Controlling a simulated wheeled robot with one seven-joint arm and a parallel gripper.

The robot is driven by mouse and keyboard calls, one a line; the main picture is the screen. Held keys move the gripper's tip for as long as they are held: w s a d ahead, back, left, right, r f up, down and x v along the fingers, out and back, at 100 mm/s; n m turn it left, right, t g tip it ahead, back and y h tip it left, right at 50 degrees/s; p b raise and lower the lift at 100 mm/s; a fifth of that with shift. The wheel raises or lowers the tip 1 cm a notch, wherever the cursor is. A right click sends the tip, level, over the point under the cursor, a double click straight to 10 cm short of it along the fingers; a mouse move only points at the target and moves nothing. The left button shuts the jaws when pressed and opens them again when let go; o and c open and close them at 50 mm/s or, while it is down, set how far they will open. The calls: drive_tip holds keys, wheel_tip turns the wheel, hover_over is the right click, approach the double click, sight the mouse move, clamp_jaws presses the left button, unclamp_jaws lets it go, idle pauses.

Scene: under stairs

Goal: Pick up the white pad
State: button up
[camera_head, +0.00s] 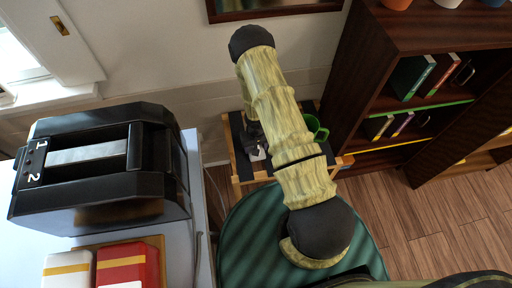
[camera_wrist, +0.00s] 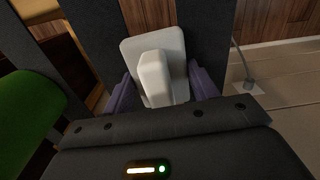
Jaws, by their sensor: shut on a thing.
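The white pad (camera_wrist: 176,45) shows in the wrist view as a flat plate with a raised white block at its middle. My gripper (camera_wrist: 162,90) has its two purple fingers on either side of the block and is shut on it. In the head view my gripper (camera_head: 249,136) is over a small wooden stand with dark slats (camera_head: 237,122), partly hidden by my arm. A bit of the white pad (camera_head: 258,153) shows below it. I cannot tell whether the pad touches the slats.
A green mug (camera_head: 315,127) stands close on the right of the stand. A dark bookshelf (camera_head: 395,45) is further right. A black toaster-like machine (camera_head: 105,165) and red and white boxes (camera_head: 128,264) sit on a pale table at left. Wooden floor (camera_head: 400,225) is clear at right.

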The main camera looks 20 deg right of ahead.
wheel_tip(320, 180, up, 10)
drive_tip(key=shift+f+p, duration=0.1)
drive_tip(key=shift+p, duration=0.85)
